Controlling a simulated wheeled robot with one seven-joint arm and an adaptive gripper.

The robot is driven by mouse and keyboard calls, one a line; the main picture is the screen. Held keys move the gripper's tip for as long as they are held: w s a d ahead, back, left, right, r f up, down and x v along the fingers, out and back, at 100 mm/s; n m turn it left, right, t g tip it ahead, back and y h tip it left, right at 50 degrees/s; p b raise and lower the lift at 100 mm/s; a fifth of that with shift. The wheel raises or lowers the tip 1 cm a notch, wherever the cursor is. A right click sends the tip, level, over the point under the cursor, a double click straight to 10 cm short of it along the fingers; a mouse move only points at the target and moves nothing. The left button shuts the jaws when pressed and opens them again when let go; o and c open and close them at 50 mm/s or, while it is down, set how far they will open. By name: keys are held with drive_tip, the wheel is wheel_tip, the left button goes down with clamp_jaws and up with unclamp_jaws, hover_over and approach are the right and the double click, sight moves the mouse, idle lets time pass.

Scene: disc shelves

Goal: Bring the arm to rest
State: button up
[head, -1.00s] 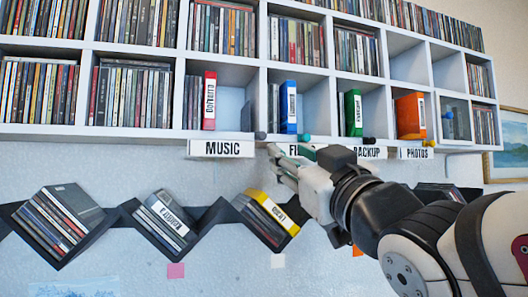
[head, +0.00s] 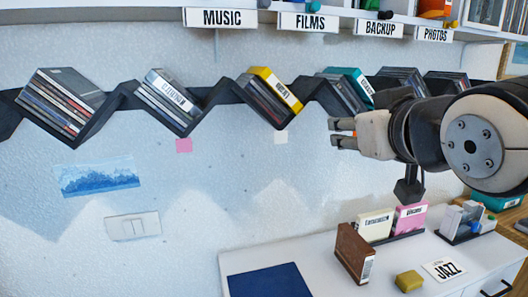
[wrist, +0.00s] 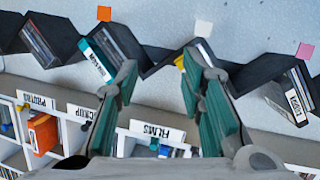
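My gripper (head: 343,133) is in the air in front of the wall, just below the black zigzag shelf (head: 213,104), with its fingers pointing left in the head view. In the wrist view my gripper (wrist: 168,100) shows its two green-padded fingers spread apart, with nothing between them. My arm reaches in from the right side of the head view. The yellow disc case (head: 276,88) and the teal disc case (head: 352,84) lean in the zigzag shelf near the gripper.
Labels such as MUSIC (head: 216,18) and FILMS (head: 308,22) hang along the white shelf's lower edge. Below, a white cabinet top (head: 318,264) bears a brown case (head: 354,252), a yellow block (head: 409,281) and a JAZZ card (head: 444,270).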

drive_tip(key=s+d+f+m+g+h, duration=0.1)
drive_tip(key=s+d+f+m+g, duration=0.2)
drive_tip(key=s+f+g, duration=0.7)
drive_tip(key=s+d+f, duration=0.2)
drive_tip(key=s+f, duration=0.6)
drive_tip(key=shift+s+g, duration=0.3)
drive_tip(key=shift+g, duration=0.1)
